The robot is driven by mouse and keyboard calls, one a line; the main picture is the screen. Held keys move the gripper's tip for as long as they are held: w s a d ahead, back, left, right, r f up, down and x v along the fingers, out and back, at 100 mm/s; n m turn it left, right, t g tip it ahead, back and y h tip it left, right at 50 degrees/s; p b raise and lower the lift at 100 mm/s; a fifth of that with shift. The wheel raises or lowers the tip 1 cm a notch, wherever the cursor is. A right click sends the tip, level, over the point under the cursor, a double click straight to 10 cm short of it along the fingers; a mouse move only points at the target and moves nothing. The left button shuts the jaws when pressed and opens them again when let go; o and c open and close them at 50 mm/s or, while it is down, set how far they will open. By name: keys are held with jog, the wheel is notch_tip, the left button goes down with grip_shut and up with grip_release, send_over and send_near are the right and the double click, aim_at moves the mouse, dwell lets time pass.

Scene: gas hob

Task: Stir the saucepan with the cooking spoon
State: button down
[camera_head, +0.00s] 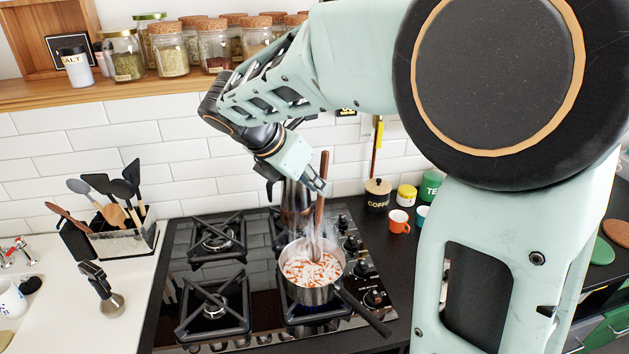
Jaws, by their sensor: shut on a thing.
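The saucepan (312,290) stands on the front right burner of the gas hob. It holds a white food with red-orange bits, and a blue flame shows under it. Its dark handle (362,313) points to the lower right. The cooking spoon (319,205) has a brown wooden handle and stands nearly upright over the pan. Its lower end reaches into the food, where its tip is hidden. My gripper (318,186) is shut on the spoon's handle, above the pan. Pale steam blurs the spoon's lower part.
A dark metal pot (296,205) stands on the back right burner, close behind my gripper. The left burners (213,308) are bare. A coffee jar (377,195) and an orange mug (399,221) stand right of the hob. A utensil holder (122,242) stands left. A jar shelf (60,92) runs above.

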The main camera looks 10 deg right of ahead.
aim_at(317, 211)
jog(key=shift+s+a+f+b, duration=0.15)
jog(key=shift+f+b, duration=0.7)
jog(key=shift+f, duration=0.65)
jog(key=shift+s+a+f+b, duration=0.15)
jog(key=shift+f+b, duration=0.7)
jog(key=shift+f, duration=0.65)
jog(key=shift+w, duration=0.2)
